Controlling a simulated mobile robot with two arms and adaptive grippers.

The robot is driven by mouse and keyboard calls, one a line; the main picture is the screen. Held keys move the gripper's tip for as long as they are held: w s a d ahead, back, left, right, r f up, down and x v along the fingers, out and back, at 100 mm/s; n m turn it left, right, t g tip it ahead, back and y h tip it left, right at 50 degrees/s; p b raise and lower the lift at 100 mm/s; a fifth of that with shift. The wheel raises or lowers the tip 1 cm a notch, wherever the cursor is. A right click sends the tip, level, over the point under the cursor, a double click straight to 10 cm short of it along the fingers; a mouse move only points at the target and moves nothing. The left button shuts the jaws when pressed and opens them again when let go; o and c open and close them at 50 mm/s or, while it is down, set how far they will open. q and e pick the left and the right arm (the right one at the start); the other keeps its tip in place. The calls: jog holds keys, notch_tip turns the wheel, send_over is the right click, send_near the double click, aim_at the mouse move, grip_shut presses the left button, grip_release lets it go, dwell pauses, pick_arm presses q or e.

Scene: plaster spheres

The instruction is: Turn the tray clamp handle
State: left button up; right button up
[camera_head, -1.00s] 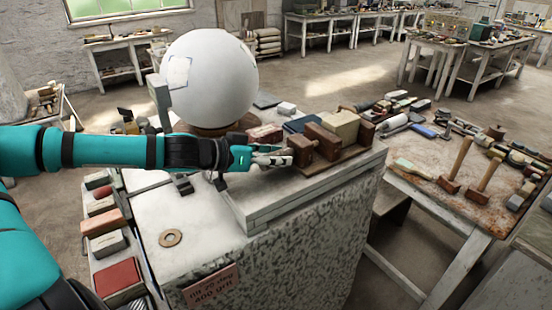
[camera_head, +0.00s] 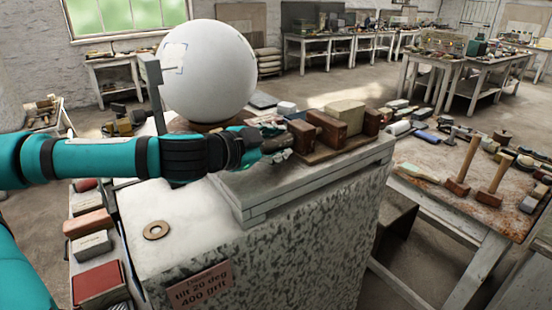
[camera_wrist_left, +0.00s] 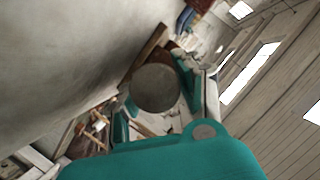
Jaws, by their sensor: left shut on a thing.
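The tray clamp (camera_head: 330,133) is brown wood and stands on the raised slab on top of the speckled stone block. A dark rounded handle (camera_head: 300,134) sticks out from its left side. My left gripper (camera_head: 282,143) reaches in from the left, level with the handle, and is shut on it. In the left wrist view a round grey handle end (camera_wrist_left: 156,87) shows between the teal fingers. The fingers partly hide the handle in the head view. A pale block (camera_head: 346,116) sits in the clamp. My right gripper is not in view.
A large white sphere (camera_head: 208,70) stands just behind my left forearm. A ring (camera_head: 156,230) lies on the stone top, and a label (camera_head: 200,287) is on its front. A tool table (camera_head: 430,185) stands at the right. Blocks line the left shelf.

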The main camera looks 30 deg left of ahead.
aim_at(276, 137)
pick_arm(q)
jog(key=shift+f+m+t+y+b, duration=0.1)
jog(key=shift+m+t+y+b, duration=0.3)
jog(key=shift+m+b, duration=0.7)
jog(key=o, duration=0.9)
notch_tip(276, 137, up, 10)
jog(key=shift+a+f, duration=0.1)
jog(key=shift+a, duration=0.05)
jog(key=shift+r, duration=0.2)
